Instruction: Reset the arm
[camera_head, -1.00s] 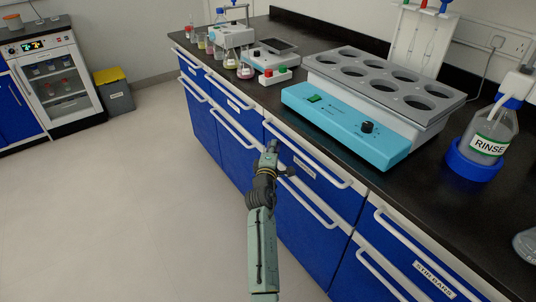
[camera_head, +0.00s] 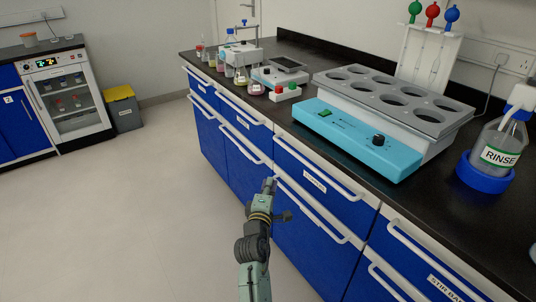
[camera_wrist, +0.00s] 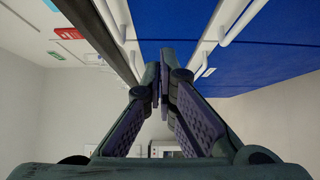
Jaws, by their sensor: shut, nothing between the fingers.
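My gripper (camera_head: 269,186) is in front of the blue drawers, below the edge of the black bench top. In the wrist view my gripper (camera_wrist: 163,88) has its fingertips together with nothing between them. My arm comes up from the bottom of the head view. Whether the fingers touch the drawer fronts or handles I cannot tell.
The black bench (camera_head: 297,128) carries a teal multi-place heater (camera_head: 357,138), a rinse bottle (camera_head: 497,145), flasks (camera_head: 256,82) and a balance (camera_head: 286,68). White drawer handles (camera_head: 316,209) jut out near my arm. Open floor (camera_head: 120,210) lies to the left. An oven (camera_head: 69,96) stands far left.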

